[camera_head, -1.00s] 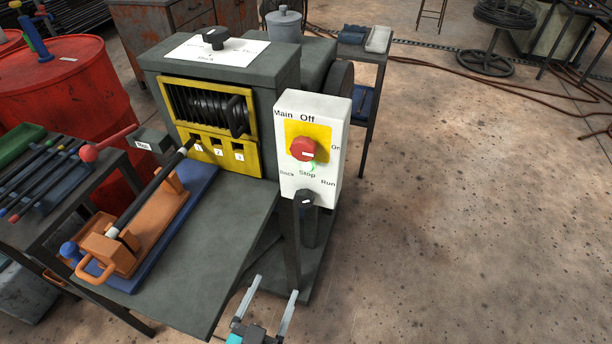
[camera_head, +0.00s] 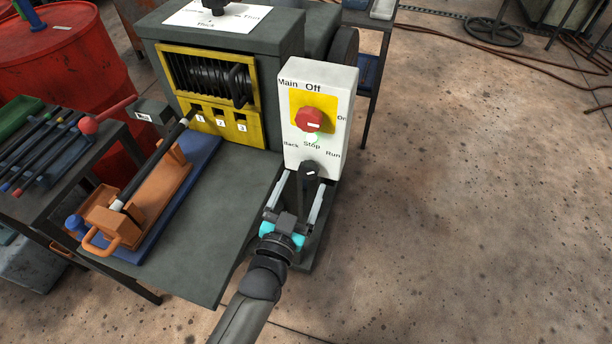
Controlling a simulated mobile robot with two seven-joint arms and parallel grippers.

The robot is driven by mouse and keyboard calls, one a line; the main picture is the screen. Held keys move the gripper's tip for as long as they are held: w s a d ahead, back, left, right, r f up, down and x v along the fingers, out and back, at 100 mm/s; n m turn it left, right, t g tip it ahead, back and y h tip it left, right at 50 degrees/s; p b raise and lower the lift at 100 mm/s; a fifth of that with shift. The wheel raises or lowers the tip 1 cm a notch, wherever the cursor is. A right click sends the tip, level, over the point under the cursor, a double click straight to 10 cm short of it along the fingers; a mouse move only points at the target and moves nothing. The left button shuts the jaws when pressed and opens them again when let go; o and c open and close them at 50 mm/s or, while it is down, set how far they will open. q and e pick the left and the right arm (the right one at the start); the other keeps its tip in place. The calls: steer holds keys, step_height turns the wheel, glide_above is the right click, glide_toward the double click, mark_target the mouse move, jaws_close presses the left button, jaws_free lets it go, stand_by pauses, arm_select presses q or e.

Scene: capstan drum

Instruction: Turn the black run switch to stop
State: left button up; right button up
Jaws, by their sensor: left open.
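The black run switch (camera_head: 309,170) sits low on the front of the white control box (camera_head: 346,110). The labels Back, Stop and Run are printed around it; a small white mark shows on its knob, but I cannot tell which label it points to. My left gripper (camera_head: 304,180) is open, just below the switch. Its two pale fingers reach up on either side of the knob, and I cannot tell whether they touch it. A red knob (camera_head: 309,119) on a yellow plate sits above, among the labels Main, Off and On. My right gripper is not in view.
The grey machine (camera_head: 230,185) with its flat table stands left of the box. An orange fixture (camera_head: 150,205) lies on a blue base there. A red drum (camera_head: 60,70) and a tool bench (camera_head: 50,180) are farther left.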

mark_target(307, 174)
arm_select(q)
steer(key=shift+x, duration=1.8)
jaws_close()
